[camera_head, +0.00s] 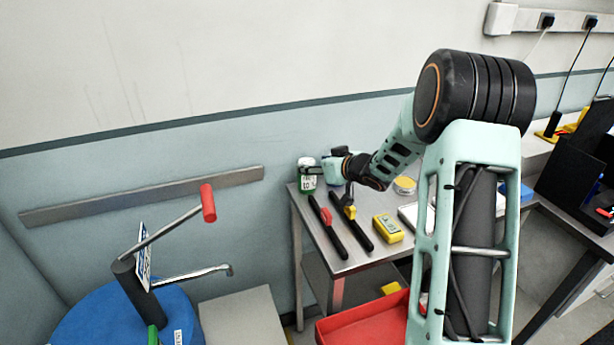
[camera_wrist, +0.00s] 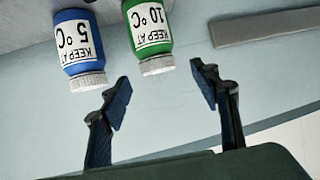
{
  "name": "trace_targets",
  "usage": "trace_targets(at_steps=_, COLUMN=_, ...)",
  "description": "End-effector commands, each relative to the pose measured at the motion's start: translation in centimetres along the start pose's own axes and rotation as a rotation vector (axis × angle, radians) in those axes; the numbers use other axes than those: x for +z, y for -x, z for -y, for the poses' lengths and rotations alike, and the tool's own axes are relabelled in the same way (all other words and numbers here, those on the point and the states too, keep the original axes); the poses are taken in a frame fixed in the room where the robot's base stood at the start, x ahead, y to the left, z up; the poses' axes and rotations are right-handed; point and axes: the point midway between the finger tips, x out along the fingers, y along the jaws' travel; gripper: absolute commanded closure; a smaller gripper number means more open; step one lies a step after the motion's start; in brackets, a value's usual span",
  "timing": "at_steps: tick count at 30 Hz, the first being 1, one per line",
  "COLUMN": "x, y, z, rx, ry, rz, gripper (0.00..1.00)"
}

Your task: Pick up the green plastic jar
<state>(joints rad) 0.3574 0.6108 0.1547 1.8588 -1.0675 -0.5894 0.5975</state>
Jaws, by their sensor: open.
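The green plastic jar (camera_head: 307,184) has a white lid and a white label, and stands upright at the far left corner of the metal table. In the wrist view the green jar (camera_wrist: 150,30) appears upside down, its label reading "keep at 10 °C", with its top cut by the frame edge. My gripper (camera_wrist: 163,88) is open and empty, its two fingers spread either side of the line to the green jar, which appears beyond the fingertips. In the head view my gripper (camera_head: 321,170) is right beside the jar; exact contact cannot be told.
A blue jar (camera_wrist: 78,45) marked 5 °C stands close beside the green one. On the table (camera_head: 352,262) lie two dark bar tools, with red (camera_head: 326,216) and yellow (camera_head: 350,211) parts, and a yellow meter (camera_head: 387,228). The wall is close behind. A blue drum (camera_head: 85,320) with a crank stands left.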

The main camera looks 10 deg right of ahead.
Motion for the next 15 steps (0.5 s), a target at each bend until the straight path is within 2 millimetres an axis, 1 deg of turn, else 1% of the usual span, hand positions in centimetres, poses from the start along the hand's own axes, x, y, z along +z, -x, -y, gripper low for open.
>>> trace_targets(at_steps=5, x=0.0, y=-1.1, z=-0.1, rx=0.001, ry=0.0, rz=0.0, gripper=0.43)
trace_targets(at_steps=12, x=0.0, y=-4.3, z=-0.2, rx=0.0, ry=0.003, rz=0.001, gripper=0.43)
trace_targets(at_steps=15, x=0.0, y=-5.2, z=-0.3, rx=0.002, ry=0.002, rz=0.001, gripper=0.43)
